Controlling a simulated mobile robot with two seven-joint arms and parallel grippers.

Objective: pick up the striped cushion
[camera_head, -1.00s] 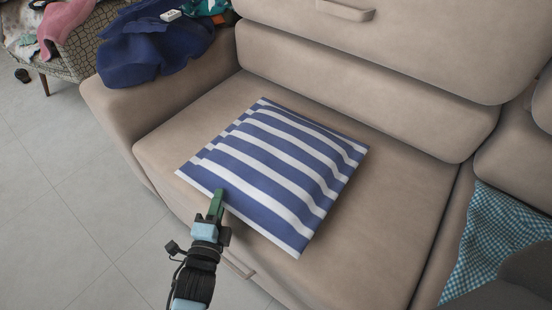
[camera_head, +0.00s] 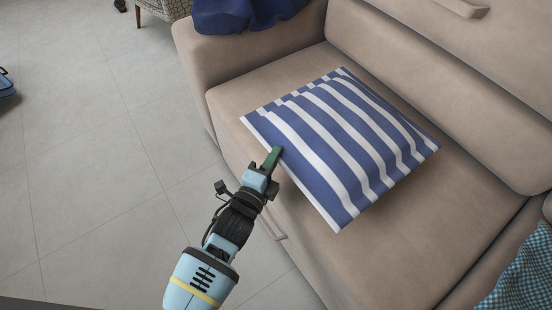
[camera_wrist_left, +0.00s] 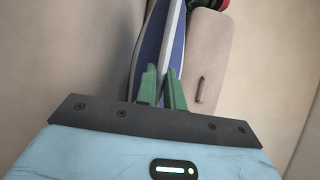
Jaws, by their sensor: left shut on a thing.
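The striped cushion (camera_head: 345,140), blue and white, lies on the seat of the beige sofa in the head view. Its near left edge is at my left gripper (camera_head: 273,157), which has green fingers. In the left wrist view the fingers (camera_wrist_left: 163,88) are shut on the cushion's edge, and a blue and white strip of the cushion (camera_wrist_left: 167,45) runs up from between them. From the head view I cannot tell how far the cushion is raised off the seat. My right gripper is not in view.
The beige sofa (camera_head: 455,215) fills the right, with its armrest (camera_head: 196,75) at the back left. Dark blue cloth (camera_head: 240,14) lies over that armrest. A checkered teal cloth (camera_head: 525,275) is at the lower right. Grey tiled floor (camera_head: 95,130) is open at left.

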